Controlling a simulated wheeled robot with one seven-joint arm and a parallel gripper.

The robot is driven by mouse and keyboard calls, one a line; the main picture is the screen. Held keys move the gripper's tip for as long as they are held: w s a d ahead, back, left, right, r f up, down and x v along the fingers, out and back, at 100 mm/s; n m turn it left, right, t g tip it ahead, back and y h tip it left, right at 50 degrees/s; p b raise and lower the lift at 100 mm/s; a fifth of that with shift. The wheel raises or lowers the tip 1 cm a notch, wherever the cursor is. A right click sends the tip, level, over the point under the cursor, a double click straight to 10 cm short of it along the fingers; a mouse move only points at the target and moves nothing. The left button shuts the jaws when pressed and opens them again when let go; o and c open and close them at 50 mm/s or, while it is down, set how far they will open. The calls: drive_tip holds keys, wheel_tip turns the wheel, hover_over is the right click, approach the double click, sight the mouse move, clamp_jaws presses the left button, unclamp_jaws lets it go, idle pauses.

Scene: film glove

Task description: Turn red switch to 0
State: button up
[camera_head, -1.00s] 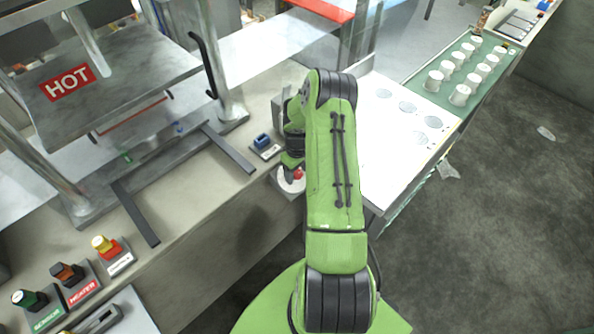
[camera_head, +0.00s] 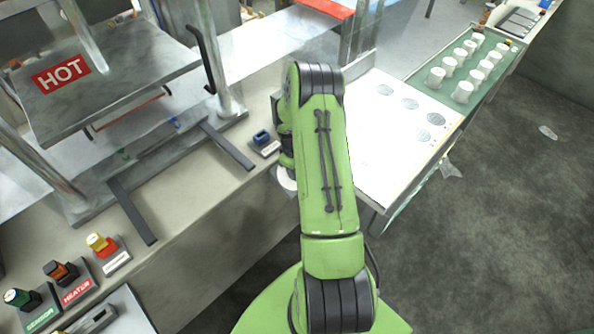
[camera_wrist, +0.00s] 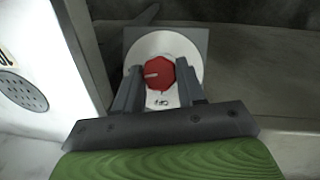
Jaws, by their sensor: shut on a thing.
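The red switch (camera_wrist: 158,75) shows in the wrist view as a round red knob with a pale mark pointing left. It sits on a pale round plate (camera_wrist: 190,49) on a grey square base. My gripper (camera_wrist: 159,82) is shut on the red switch, with one dark finger on each side of it. In the head view my arm hides the knob and most of my gripper; only an edge of the pale round plate (camera_head: 286,181) shows.
A blue switch (camera_head: 262,138) stands on the counter beside my arm. Yellow-red, orange and green switches (camera_head: 100,243) stand at the lower left. A press marked HOT (camera_head: 120,75) is at the upper left. A white panel (camera_head: 385,150) lies right of my arm.

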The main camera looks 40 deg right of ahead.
drive_tip(key=n+b, duration=0.1)
drive_tip(key=n+h+b, duration=0.1)
drive_tip(key=n+t+h+b, duration=0.1)
drive_tip(key=n+b, duration=0.1)
drive_tip(key=shift+a+f, duration=0.2)
drive_tip(key=shift+f, duration=0.05)
drive_tip(key=n+t+h+b, duration=0.1)
drive_tip(key=n+b, duration=0.2)
drive_tip(key=shift+s+a+b, duration=0.1)
drive_tip(key=shift+s+b, duration=0.05)
drive_tip(key=shift+b, duration=0.15)
drive_tip(key=n+t+b, duration=0.1)
drive_tip(key=n+b, duration=0.1)
drive_tip(key=n+t+h+b, duration=0.1)
drive_tip(key=n, duration=0.1)
drive_tip(key=shift+s+f+h+b, duration=0.1)
drive_tip(key=shift+s+h+b, duration=0.05)
drive_tip(key=shift+h+b, duration=0.2)
drive_tip(key=shift+s+a+n+t+b, duration=0.1)
drive_tip(key=shift+n+t+b, duration=0.5)
drive_tip(key=shift+n+b, duration=0.8)
drive_tip(key=shift+n, duration=0.3)
drive_tip(key=o, duration=1.1)
drive_tip(key=shift+c, duration=0.2)
